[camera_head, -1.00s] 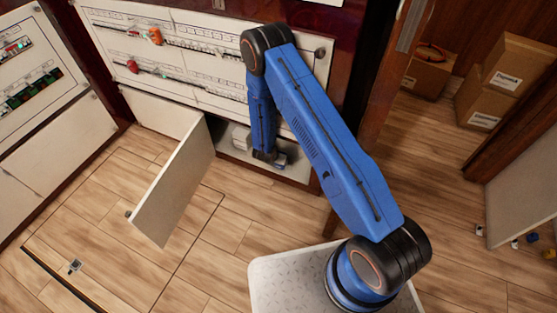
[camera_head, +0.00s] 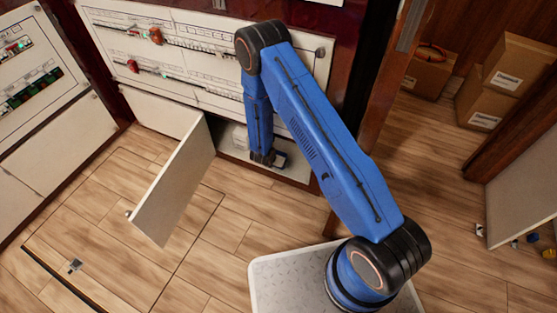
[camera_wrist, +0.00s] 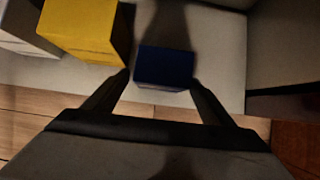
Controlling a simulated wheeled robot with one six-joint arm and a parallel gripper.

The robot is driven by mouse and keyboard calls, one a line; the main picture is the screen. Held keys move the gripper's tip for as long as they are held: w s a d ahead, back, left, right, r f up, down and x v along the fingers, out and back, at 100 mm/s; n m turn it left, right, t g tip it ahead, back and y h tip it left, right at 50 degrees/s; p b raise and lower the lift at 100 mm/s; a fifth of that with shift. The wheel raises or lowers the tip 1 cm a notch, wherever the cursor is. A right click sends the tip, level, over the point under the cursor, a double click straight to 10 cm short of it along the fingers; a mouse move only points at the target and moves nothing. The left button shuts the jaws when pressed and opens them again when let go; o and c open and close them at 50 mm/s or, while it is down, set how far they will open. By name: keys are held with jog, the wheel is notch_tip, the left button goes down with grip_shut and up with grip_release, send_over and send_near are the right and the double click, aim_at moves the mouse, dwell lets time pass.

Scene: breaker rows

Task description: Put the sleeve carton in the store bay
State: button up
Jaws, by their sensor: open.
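My gripper (camera_wrist: 159,84) is open in the wrist view. Its fingertips stand on either side of the near edge of a small dark blue box (camera_wrist: 165,64); I cannot tell whether they touch it. A yellow box (camera_wrist: 83,28) stands just left of the left fingertip, and part of a white box (camera_wrist: 22,30) shows at the far left. No readable label shows which is the sleeve carton. In the head view, my arm reaches into a low open bay (camera_head: 226,133) under the breaker panel, and the wrist hides much of its inside. I cannot tell if this is the store bay.
A cream door panel (camera_head: 175,190) stands open left of the bay, jutting over the floor. Breaker rows (camera_head: 150,62) are above the bay. Brown cartons (camera_head: 515,65) are stacked beyond the doorway at right. The wooden floor between door panel and my base is clear.

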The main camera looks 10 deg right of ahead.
jog(key=s+a, duration=0.6)
jog(key=s, duration=0.2)
jog(key=shift+s, duration=0.25)
